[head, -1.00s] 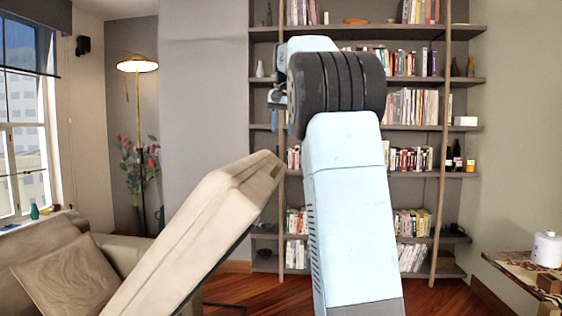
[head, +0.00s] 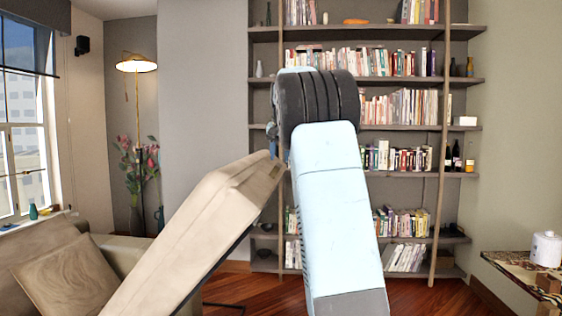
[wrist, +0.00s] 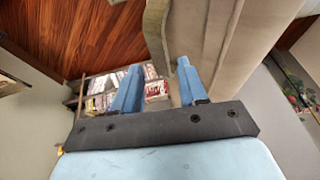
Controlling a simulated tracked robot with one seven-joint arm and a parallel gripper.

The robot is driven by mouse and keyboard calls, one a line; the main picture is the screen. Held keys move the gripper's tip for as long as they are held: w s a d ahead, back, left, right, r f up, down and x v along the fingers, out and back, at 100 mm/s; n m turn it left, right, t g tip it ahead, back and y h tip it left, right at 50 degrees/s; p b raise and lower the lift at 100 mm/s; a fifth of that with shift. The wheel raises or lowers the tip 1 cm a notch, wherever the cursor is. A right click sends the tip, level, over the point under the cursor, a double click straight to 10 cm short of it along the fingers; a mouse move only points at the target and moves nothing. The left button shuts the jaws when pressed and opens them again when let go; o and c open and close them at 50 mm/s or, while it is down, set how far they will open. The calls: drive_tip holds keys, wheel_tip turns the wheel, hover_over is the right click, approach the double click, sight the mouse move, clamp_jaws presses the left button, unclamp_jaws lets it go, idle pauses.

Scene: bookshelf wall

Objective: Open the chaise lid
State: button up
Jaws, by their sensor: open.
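The chaise lid (head: 190,245) is a thick beige cushioned panel. It stands raised at a steep tilt, its upper end toward the bookshelf. My gripper (wrist: 157,82) is open, with two blue fingers apart and nothing seen held between them. In the wrist view the lid (wrist: 235,45) fills the upper right, behind the right finger, and its edge runs above the gap between the fingers. In the head view a blue finger shows beside the lid's upper corner; the rest of the gripper is hidden behind my arm. I cannot tell whether it touches the lid.
A beige sofa with a cushion (head: 68,278) is at the left. A tall bookshelf (head: 465,126) stands behind my arm. A floor lamp (head: 136,65) is at the back left. A small table (head: 520,268) with a white jar (head: 546,248) stands at the right.

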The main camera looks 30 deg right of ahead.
drive_tip(key=shift+x, duration=1.3)
clamp_jaws()
